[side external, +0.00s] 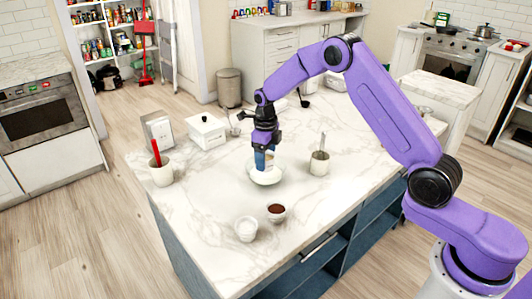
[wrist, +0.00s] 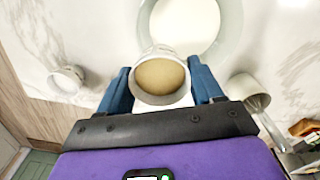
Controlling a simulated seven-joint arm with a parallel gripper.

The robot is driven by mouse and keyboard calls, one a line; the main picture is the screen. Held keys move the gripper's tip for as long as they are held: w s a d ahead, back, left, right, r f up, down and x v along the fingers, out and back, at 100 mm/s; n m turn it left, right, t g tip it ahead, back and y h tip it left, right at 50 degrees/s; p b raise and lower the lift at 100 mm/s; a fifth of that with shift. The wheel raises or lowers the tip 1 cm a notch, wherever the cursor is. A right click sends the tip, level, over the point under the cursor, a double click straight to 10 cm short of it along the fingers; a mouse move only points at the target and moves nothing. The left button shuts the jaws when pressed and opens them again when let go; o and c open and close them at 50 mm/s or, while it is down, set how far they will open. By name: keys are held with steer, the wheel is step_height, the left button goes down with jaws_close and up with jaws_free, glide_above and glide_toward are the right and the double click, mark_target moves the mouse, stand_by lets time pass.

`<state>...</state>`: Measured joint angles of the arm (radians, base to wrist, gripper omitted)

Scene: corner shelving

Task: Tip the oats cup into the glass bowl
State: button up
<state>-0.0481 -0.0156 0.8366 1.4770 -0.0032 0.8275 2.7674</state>
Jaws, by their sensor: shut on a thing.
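The oats cup (wrist: 161,101) is white with a pale rim and tan contents showing in its mouth. My gripper (wrist: 162,82) is shut on it, with one blue finger on each side. The glass bowl (wrist: 218,40) lies just beyond the cup in the wrist view, partly cut off by the top edge. Its visible inside looks white and empty. In the side view my gripper (side external: 263,158) points down over the bowl (side external: 266,178). The cup (side external: 271,158) is partly hidden there by the fingers, and its exact tilt is hard to tell.
A container with a utensil (side external: 319,163) stands right of the bowl. A small white cup (side external: 246,230) and a bowl with brown contents (side external: 276,213) are in front.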

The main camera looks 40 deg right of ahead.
steer(key=shift+f, duration=0.3)
steer(key=shift+d, duration=0.1)
steer(key=t+y, duration=0.2)
steer(key=y, duration=0.1)
steer(key=shift+r, duration=0.3)
steer(key=shift+s+d+t+y, duration=0.1)
steer(key=shift+t+y, duration=0.55)
steer(key=shift+y, duration=0.25)
steer(key=shift+s+d+t+y, duration=0.1)
steer(key=shift+t+y, duration=0.55)
steer(key=shift+y, duration=0.25)
steer(key=y, duration=0.1)
steer(key=t+y, duration=0.2)
steer(key=shift+s+d+f, duration=0.25)
steer(key=shift+d+f, duration=0.1)
steer(key=shift+f, duration=0.05)
steer(key=t+y, duration=0.1)
steer(key=f+t+y, duration=0.1)
steer(key=y, duration=0.1)
steer(key=d+t+y, duration=0.1)
steer(key=shift+s+f, duration=0.3)
steer(key=shift+f, duration=0.05)
steer(key=shift+s+d+f+t+y, duration=0.15)
steer(key=shift+t+y, duration=0.35)
steer(key=shift+y, duration=0.3)
steer(key=shift+s+d+r+t+y, duration=0.15)
steer(key=shift+r+t+y, duration=0.1)
steer(key=shift+t+y, duration=0.25)
